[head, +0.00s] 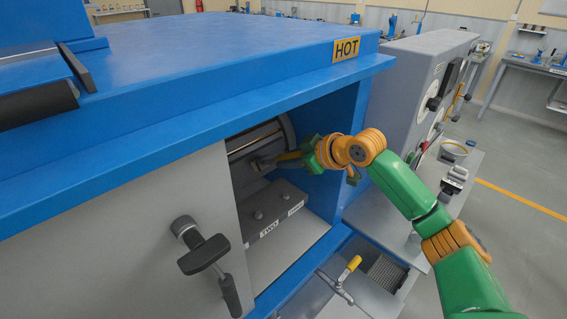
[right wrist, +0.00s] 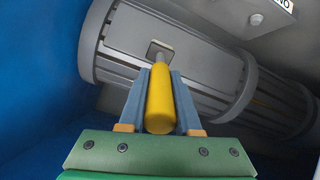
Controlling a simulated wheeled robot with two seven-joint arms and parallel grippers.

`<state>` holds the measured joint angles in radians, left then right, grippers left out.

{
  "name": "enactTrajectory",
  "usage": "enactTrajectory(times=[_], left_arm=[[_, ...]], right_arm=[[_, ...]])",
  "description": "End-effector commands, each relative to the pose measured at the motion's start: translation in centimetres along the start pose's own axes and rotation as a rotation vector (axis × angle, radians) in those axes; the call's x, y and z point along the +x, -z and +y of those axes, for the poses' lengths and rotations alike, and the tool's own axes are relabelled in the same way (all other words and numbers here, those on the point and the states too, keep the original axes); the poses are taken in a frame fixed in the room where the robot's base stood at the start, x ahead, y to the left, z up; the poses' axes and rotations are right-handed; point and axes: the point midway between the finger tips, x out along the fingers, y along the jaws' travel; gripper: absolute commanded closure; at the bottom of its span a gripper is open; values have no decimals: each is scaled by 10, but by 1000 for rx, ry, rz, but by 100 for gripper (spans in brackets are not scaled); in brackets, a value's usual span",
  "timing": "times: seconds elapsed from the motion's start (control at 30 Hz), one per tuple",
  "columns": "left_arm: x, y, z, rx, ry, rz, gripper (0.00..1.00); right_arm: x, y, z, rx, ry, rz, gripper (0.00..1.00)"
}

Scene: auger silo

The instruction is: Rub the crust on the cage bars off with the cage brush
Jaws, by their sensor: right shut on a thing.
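The cage (head: 262,136) is a grey barred drum inside the blue machine's open bay. It also fills the upper part of the right wrist view (right wrist: 205,78), with grey bars between wider rings. My right gripper (head: 305,153) reaches into the bay and is shut on the yellow handle of the cage brush (head: 287,157). In the right wrist view the handle (right wrist: 160,98) lies between the fingers, and the small grey brush head (right wrist: 160,51) is over the bars. I cannot tell whether it touches them. No crust can be made out clearly. My left gripper is out of view.
A grey block (head: 272,212) with knobs and a "TWO" label sits below the cage. The blue top (head: 200,50) overhangs the bay, with a "HOT" sign (head: 346,49). A grey door with a black handle (head: 204,254) stands left. A yellow-handled valve (head: 350,268) is below.

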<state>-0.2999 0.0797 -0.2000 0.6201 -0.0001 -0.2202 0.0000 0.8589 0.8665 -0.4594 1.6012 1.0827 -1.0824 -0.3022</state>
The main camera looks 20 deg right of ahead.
Motion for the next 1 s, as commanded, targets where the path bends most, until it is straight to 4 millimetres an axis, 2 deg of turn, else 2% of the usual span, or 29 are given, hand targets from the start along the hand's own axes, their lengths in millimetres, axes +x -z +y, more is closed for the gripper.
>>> enactTrajectory(times=[0.13, 0.33, 0.57, 0.8, 1.0], left_arm=[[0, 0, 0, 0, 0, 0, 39], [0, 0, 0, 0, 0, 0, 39], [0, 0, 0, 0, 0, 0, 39], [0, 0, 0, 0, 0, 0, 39], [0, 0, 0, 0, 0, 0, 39]], right_arm=[[-2, 1, -2, -3, -2, 3, 100], [0, 9, -26, -3, 1, 4, 100], [0, 13, -38, -1, 1, 3, 100], [-1, 21, -65, -3, 2, 6, 100], [-2, 24, -74, -1, 0, 4, 100]])
